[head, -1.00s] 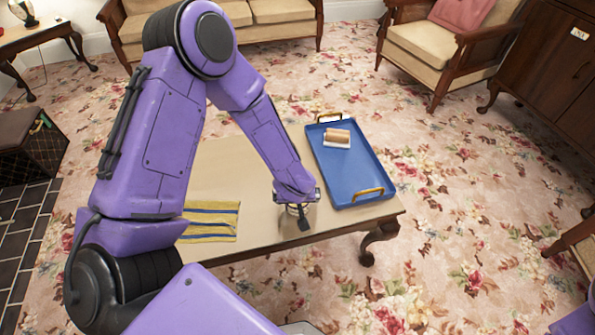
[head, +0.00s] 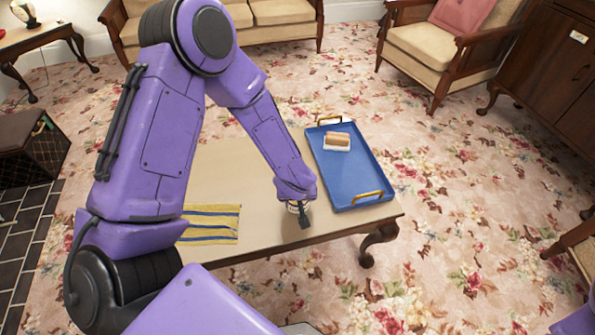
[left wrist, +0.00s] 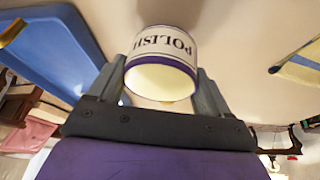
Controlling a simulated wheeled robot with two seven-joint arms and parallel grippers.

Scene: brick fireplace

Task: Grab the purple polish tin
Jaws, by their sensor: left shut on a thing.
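The polish tin (left wrist: 163,48) is a white cylinder with purple rims and the word POLISH on its side. It shows large in the left wrist view, between the two fingers of my left gripper (left wrist: 163,85). In the head view my left gripper (head: 299,211) is low over the front right part of the table, and its wrist and fingers hide most of the tin. The gripper is shut on the tin. I cannot tell whether the tin still touches the tabletop. My right gripper is not in view.
The low wooden table (head: 240,165) has a blue tray (head: 360,178) with gold handles on its right, holding a wood-backed brush (head: 338,141). A yellow striped cloth (head: 212,224) lies at its front left. An armchair (head: 430,55) and sofa (head: 270,28) stand behind on floral carpet.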

